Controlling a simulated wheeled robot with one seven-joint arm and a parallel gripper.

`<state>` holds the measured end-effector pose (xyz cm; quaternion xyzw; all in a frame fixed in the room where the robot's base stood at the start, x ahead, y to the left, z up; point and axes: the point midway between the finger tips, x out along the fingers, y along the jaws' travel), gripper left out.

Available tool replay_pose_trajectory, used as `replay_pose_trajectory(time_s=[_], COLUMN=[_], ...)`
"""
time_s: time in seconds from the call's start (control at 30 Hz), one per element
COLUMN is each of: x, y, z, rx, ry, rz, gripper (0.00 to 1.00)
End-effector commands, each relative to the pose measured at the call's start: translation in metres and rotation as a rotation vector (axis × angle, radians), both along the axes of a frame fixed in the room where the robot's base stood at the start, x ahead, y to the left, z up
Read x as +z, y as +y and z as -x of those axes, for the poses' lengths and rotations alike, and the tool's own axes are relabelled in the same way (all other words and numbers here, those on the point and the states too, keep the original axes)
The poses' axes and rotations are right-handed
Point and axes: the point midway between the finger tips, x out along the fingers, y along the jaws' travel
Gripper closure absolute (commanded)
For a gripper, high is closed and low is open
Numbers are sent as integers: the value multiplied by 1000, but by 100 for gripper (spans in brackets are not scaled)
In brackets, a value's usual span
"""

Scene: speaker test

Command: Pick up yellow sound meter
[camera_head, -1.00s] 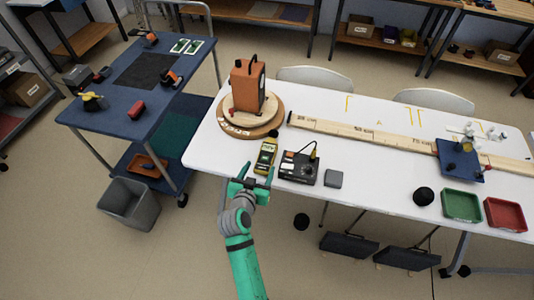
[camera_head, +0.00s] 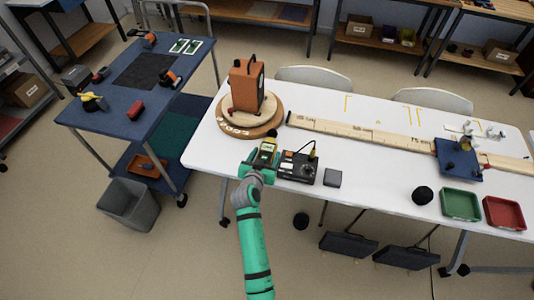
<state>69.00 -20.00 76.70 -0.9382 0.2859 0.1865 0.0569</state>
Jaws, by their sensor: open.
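The yellow sound meter (camera_head: 266,148) lies on the white table near its left front edge, its dark round tip pointing away from me. My gripper (camera_head: 260,163) is over the table's front edge with its green fingers around the meter's near part. The fingers are open; whether they touch the meter is too small to tell. The meter's near end is partly hidden by my gripper.
A black box with a dial and cable (camera_head: 298,167) stands close to the right of my gripper. Behind is an orange speaker (camera_head: 246,86) on a round wooden turntable (camera_head: 236,120). A small grey block (camera_head: 332,178) lies further right.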

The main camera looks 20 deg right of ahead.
Motion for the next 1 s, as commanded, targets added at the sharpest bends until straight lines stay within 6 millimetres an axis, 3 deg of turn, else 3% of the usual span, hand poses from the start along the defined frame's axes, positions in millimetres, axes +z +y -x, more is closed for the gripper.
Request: replay_pose_trajectory(time_s=[0.17,0.33,0.37,0.67,1.0], x=[0,0,0,5,62], y=[0,-1,0,-1,-3], z=[0,0,0,0,0], rx=[0,-1,-1,0,-3], ry=[0,0,0,-3,-6], rz=[0,0,0,1,0], gripper=[39,75,78,78,78])
